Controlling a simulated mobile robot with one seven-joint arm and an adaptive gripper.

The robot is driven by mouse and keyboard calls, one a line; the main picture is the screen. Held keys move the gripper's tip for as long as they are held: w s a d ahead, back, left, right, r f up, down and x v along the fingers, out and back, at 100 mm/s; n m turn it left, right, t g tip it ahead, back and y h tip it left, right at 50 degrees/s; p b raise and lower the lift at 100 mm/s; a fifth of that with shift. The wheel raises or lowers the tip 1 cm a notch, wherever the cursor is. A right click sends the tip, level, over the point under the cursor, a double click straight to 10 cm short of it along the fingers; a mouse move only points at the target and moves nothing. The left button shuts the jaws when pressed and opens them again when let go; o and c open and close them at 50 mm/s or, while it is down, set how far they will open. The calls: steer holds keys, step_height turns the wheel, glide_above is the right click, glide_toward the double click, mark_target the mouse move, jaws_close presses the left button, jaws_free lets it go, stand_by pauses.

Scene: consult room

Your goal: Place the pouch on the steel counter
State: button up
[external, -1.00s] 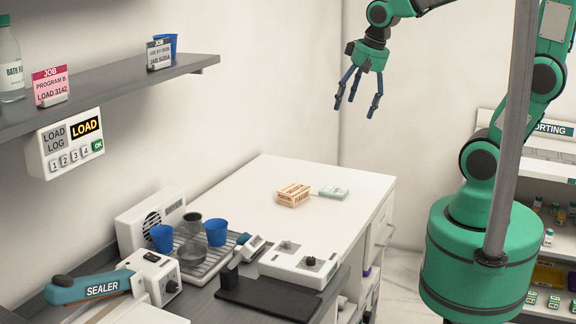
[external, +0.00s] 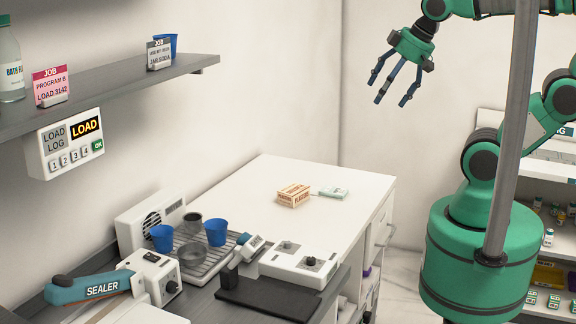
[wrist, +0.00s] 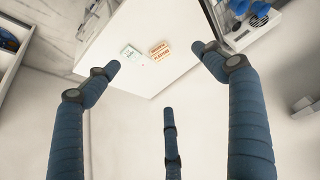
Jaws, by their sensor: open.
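A small flat pale packet with green print (external: 333,193) lies on the white counter top (external: 250,215); I cannot tell whether it is the pouch. It also shows in the wrist view (wrist: 130,52). The dark grey counter (external: 205,301), apparently the steel one, is at the lower left, mostly covered by equipment. My gripper (external: 386,95) is open and empty, high above and to the right of the packet. Its three blue fingers are spread in the wrist view (wrist: 160,76), with the packet beyond them.
A small orange-and-white box (external: 293,195) lies beside the packet. The sealer (external: 95,288), a drip tray with blue cups (external: 216,232), a white control unit (external: 298,265) and a black mat (external: 268,297) crowd the grey counter. A grey shelf (external: 110,92) overhangs the left. A grey post (external: 511,130) stands before my arm.

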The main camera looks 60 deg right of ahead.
stand_by(0.3)
steer(key=n+g+p, duration=0.3)
steer(key=n+g, duration=0.3)
steer(key=n, duration=1.2)
glide_above(334, 190)
step_height(334, 190, down, 25)
steer(key=shift+w+f, duration=0.1)
steer(key=shift+f, duration=0.05)
steer(key=shift+f, duration=0.1)
steer(key=shift+f+b, duration=0.7)
steer(key=shift+f, duration=3.5)
